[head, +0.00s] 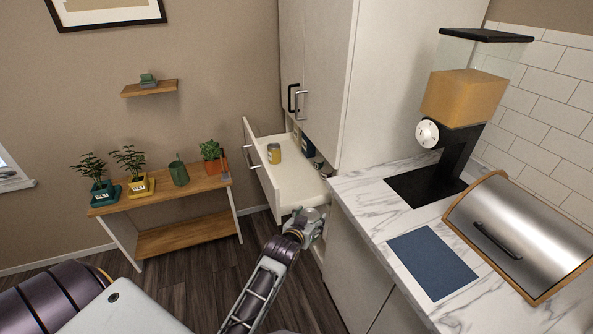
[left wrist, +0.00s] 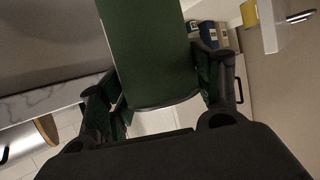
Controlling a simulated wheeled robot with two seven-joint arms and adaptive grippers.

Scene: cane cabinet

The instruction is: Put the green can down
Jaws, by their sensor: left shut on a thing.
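The green can (left wrist: 150,50) fills the upper middle of the left wrist view, between the two fingers of my left gripper (left wrist: 165,100), which is shut on it. In the head view my left gripper (head: 312,222) is by the front corner of the open white drawer (head: 295,185), beside the counter. The can cannot be made out in the head view, where the gripper appears to hide it. My right gripper is not in view.
A yellow can (head: 274,153) stands in the drawer, with dark items at its back. The marble counter (head: 372,215) holds a blue mat (head: 432,262), a dispenser (head: 462,100) and a bread box (head: 520,235). A wooden plant bench (head: 160,195) stands left.

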